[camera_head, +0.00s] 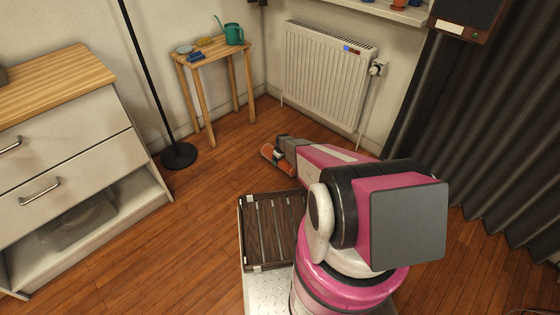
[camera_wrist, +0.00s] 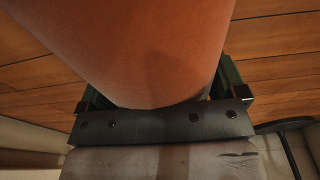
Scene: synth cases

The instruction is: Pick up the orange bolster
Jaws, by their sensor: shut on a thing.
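The orange bolster (camera_head: 277,160) is a roll-shaped thing at the end of my arm in the head view. In the wrist view the orange bolster (camera_wrist: 150,50) fills the upper middle, close to the camera. My gripper (camera_head: 280,148) is shut on it. In the wrist view the gripper's (camera_wrist: 160,95) fingers show at both sides of the bolster, with the dark palm bar below it. My gripper hides part of the bolster. The head view does not show clearly whether the bolster touches the floor.
A slatted dark tray (camera_head: 270,232) is beside my arm. A small wooden table (camera_head: 212,56) with a green watering can (camera_head: 234,34) stands at the back. A black lamp base (camera_head: 179,156), a white radiator (camera_head: 327,75) and a drawer unit (camera_head: 70,165) stand around. Floor between them is clear.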

